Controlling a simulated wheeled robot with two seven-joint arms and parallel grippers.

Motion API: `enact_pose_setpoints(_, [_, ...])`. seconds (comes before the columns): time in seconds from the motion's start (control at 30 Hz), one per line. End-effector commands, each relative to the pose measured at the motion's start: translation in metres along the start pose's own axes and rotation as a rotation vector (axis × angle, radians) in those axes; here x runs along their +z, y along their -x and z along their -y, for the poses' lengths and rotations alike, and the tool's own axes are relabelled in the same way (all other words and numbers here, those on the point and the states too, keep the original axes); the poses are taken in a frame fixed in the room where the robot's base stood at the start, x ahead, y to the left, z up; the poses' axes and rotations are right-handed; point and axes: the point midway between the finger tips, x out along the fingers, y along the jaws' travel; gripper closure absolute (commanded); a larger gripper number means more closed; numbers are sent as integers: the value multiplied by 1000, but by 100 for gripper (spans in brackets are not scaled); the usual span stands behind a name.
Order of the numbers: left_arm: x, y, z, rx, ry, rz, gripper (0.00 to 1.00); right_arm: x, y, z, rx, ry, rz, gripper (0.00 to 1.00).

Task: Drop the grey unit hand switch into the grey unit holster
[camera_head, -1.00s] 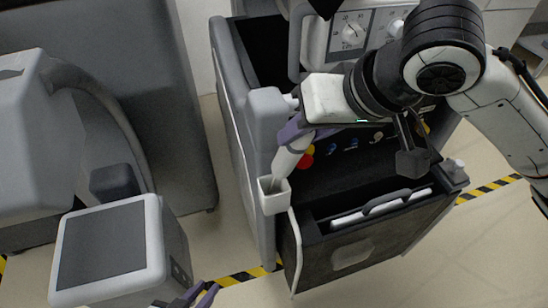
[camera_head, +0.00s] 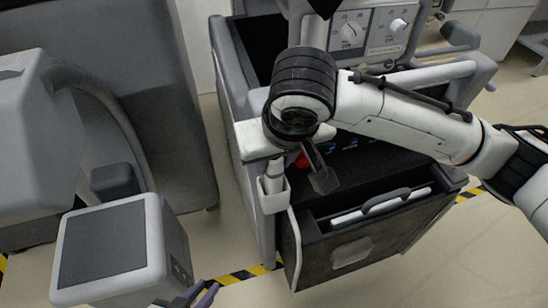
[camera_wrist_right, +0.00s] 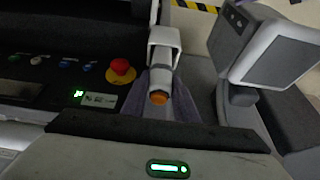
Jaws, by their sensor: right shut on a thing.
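The hand switch (camera_wrist_right: 158,97) is a pale handle with an orange button. My right gripper (camera_wrist_right: 160,84) is shut on it, with a purple finger on each side. The grey unit holster (camera_head: 274,199) is a small pale open-topped cup on the cart's corner post; it also shows in the right wrist view (camera_wrist_right: 164,37). In the head view the switch (camera_head: 273,176) stands nearly upright with its lower end at or inside the holster's mouth; how deep, I cannot tell. My left gripper (camera_head: 203,294) shows purple fingertips, apart and empty, at the bottom edge.
The grey cart (camera_head: 365,245) has a front drawer with a handle, and a red knob (camera_wrist_right: 120,70) beside the holster. A grey monitor (camera_head: 108,250) stands at left, near my left gripper. Open floor lies between them, with yellow-black tape.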

Motion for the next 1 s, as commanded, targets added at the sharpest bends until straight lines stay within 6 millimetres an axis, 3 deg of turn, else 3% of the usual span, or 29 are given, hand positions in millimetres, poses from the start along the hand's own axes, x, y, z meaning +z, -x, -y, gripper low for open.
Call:
enact_pose_setpoints(0.8, [-4, 4, -1, 1, -1, -5, 80, 5, -13, 0, -2, 0, -2, 99])
enact_pose_setpoints(0.83, [-4, 4, -1, 1, -1, -5, 80, 6, -13, 0, -2, 0, -1, 68])
enact_pose_setpoints(0.9, [-4, 3, -1, 1, -1, -4, 80, 6, -13, 0, -2, 0, -1, 56])
enact_pose_setpoints(1.0, [-2, 3, -1, 1, -1, -2, 80, 6, -13, 0, -2, 0, -1, 55])
